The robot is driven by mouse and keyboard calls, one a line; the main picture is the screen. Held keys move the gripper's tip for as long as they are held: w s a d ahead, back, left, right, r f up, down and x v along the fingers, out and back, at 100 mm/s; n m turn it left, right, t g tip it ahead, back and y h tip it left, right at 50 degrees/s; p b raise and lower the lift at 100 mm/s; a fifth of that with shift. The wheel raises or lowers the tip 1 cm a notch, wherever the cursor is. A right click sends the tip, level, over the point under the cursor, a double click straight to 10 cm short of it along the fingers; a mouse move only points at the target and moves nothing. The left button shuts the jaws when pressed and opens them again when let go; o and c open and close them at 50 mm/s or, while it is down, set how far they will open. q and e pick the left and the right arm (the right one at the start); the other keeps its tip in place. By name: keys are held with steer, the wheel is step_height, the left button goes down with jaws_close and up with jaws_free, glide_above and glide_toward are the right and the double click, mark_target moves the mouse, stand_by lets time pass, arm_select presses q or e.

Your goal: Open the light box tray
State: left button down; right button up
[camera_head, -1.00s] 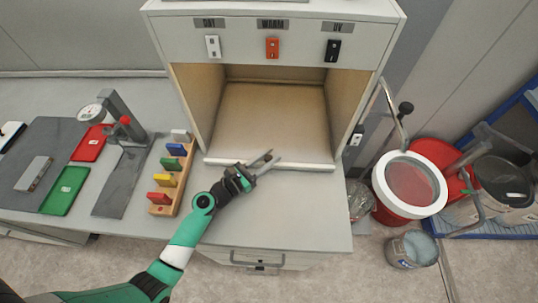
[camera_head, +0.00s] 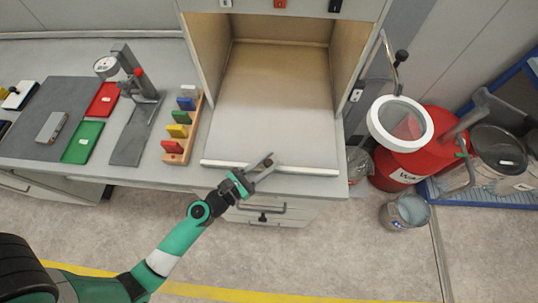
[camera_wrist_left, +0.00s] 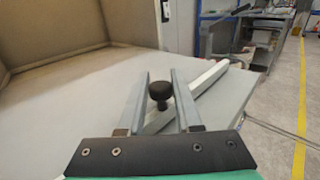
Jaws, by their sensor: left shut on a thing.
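The light box (camera_head: 358,40) stands at the back of the bench, open at the front. Its pale tray (camera_head: 270,130) sticks out past the side walls over the bench top, with a white bar (camera_head: 225,164) along its front edge. My left gripper (camera_head: 267,166) is at the middle of this bar, shut on the tray knob. In the left wrist view the round black knob (camera_wrist_left: 159,90) shows between the two fingers, with the tray surface (camera_wrist_left: 75,105) at left. The exact finger contact is hard to see. My right gripper is out of view.
A wooden rack with coloured blocks (camera_head: 180,132) stands close left of the tray. Further left are a gauge stand (camera_head: 140,85), red (camera_head: 104,99) and green (camera_head: 82,142) trays. A red bin (camera_head: 393,176) and a bucket (camera_head: 408,213) stand on the floor at right.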

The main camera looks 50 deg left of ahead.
arm_select(q)
steer(key=c, duration=0.6)
jaws_free()
steer(key=shift+s, duration=0.1)
steer(key=s+b, duration=0.1)
steer(key=s, duration=1)
steer(key=shift+s+a+b, duration=0.2)
steer(key=shift+a+b, duration=0.1)
steer(key=shift+b, duration=0.1)
